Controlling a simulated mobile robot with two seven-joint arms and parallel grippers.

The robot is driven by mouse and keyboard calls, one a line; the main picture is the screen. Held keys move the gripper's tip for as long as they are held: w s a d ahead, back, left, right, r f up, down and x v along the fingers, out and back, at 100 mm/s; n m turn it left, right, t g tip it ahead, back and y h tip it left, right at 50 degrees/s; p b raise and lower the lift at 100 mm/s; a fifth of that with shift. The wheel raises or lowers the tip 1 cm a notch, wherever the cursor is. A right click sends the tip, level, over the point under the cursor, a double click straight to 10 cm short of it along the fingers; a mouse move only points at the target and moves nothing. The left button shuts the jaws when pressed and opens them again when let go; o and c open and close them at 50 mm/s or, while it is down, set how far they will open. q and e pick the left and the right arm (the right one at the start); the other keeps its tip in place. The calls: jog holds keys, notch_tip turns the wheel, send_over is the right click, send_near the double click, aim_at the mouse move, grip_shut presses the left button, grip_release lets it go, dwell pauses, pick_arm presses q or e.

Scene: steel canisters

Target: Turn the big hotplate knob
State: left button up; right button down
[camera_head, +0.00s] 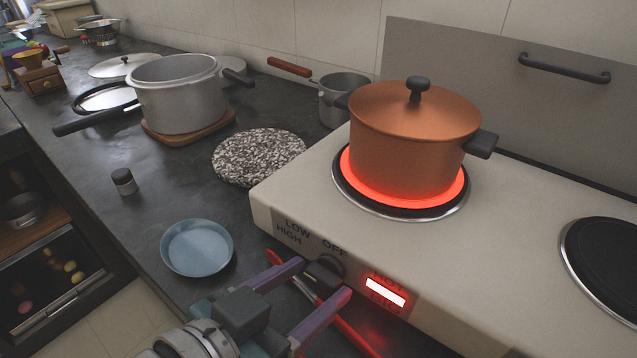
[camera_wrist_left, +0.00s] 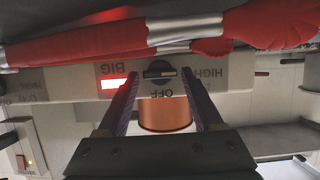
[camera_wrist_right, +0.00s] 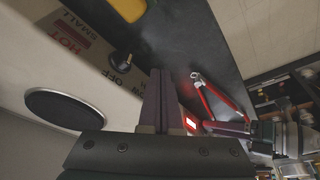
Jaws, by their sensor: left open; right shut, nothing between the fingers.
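The big hotplate knob (camera_head: 325,270) is dark and round, on the front panel by the LOW, HIGH and OFF marks. A lit red light (camera_head: 386,292) is beside it. My left gripper (camera_head: 324,279) is open, with a fingertip on either side of the knob. The left wrist view shows the knob (camera_wrist_left: 158,71) between the fingertips (camera_wrist_left: 160,76); I cannot tell whether they touch it. The big hotplate (camera_head: 343,180) glows red under a copper pot (camera_head: 412,145). My right gripper (camera_wrist_right: 160,75) is shut and empty, near the small hotplate's knob (camera_wrist_right: 121,60).
A red-handled tool (camera_wrist_right: 217,97) lies on the counter in front of the stove, close to my left gripper. A blue plate (camera_head: 197,248) and a small jar (camera_head: 123,181) stand left. A speckled mat (camera_head: 258,157) and steel pot (camera_head: 180,95) are behind.

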pick_arm(q)
jog(key=p+v, duration=0.2)
jog(key=v, duration=0.7)
jog(key=shift+a, duration=0.1)
jog(key=s+a+p, duration=0.2)
jog(key=s+a, duration=0.2)
jog(key=s, duration=0.2)
jog(key=shift+s+a, duration=0.2)
jog(key=shift+a, duration=0.1)
jog(key=shift+f, duration=0.1)
dwell(0.3)
